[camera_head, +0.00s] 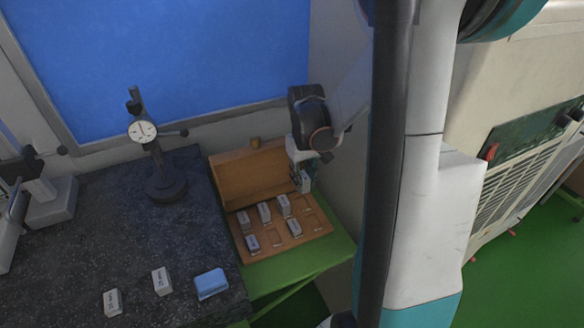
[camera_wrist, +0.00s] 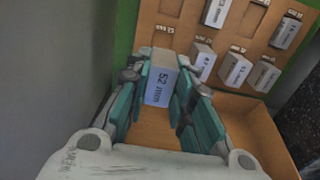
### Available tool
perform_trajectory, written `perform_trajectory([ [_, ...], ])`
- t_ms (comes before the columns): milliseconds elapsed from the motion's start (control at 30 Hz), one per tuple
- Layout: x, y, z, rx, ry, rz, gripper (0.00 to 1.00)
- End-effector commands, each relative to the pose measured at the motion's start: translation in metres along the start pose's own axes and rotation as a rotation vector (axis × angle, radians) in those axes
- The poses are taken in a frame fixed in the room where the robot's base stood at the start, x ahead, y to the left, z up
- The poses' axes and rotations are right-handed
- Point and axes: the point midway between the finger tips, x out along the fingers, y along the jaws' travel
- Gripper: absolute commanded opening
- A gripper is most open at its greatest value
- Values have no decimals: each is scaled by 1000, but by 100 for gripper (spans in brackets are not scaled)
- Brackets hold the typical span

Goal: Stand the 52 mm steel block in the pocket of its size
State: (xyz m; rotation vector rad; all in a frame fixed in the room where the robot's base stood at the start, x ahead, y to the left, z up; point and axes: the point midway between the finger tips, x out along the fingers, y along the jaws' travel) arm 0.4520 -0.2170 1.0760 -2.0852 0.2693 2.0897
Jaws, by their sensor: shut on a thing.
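My gripper (camera_head: 303,172) is shut on the 52 mm steel block (camera_wrist: 161,84), whose printed face shows between the teal fingers in the wrist view. In the head view the block (camera_head: 306,183) hangs below my gripper at the right end of the open wooden case (camera_head: 321,232). The case has several pockets. Several grey blocks stand in it, and a few pockets are bare. In the wrist view an empty pocket (camera_wrist: 165,33) lies just beyond the held block. The pocket labels are too small to read surely, and the block's lower end is hidden.
The raised case lid (camera_head: 243,178) stands behind the pockets, close to my gripper. A wall is close on the right. The dark granite plate (camera_head: 90,240) bears two loose blocks (camera_head: 162,281), a blue-topped item (camera_head: 211,284) and a dial gauge stand (camera_head: 165,184).

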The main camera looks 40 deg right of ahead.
Motion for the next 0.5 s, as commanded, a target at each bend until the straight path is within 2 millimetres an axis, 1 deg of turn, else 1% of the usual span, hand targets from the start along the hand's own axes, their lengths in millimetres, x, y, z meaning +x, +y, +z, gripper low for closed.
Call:
perform_trajectory([
  [167, 9, 0, 0, 0, 0, 0, 0],
  [500, 42, 0, 0, 0, 0, 0, 0],
])
